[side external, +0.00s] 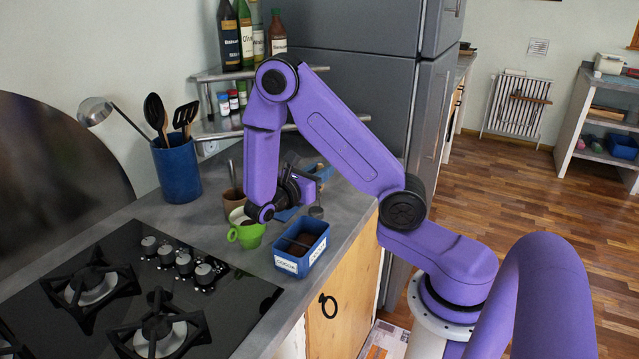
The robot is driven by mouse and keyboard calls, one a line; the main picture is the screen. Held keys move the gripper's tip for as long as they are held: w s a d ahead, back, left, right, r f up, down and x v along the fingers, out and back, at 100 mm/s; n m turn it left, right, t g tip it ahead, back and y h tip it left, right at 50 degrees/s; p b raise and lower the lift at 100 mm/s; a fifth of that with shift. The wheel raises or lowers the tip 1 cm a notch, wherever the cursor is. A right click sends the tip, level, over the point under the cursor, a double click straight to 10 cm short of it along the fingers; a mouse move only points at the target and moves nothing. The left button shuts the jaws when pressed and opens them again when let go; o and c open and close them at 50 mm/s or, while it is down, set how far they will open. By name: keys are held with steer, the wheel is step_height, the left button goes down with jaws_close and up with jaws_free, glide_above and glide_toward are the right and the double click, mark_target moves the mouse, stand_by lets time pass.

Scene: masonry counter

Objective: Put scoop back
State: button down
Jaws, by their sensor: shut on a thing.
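My gripper (311,190) is low over the counter, behind the blue box and right of the green cup. It is shut on a thin thing that looks like the scoop (316,211), with a small grey rounded end hanging below the fingers. My own wrist hides much of the grip. A blue box (317,256) with white labels, one seeming to read "COCOA", stands near the counter's front edge. It holds brown powder, with a dark bar across it. Another blue container (287,214) is partly hidden behind my gripper, and more blue shows farther back.
A green cup (246,236) stands close left of my wrist, with a brown cup (233,200) behind it. A blue utensil holder (176,170), a black hob (150,290) and a corner shelf (222,127) with bottles surround the work area. A grey fridge stands behind.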

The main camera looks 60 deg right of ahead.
steer(key=shift+f, duration=1.65)
steer(key=c, duration=1)
jaws_free()
steer(key=shift+f, duration=0.1)
steer(key=shift+o, duration=0.2)
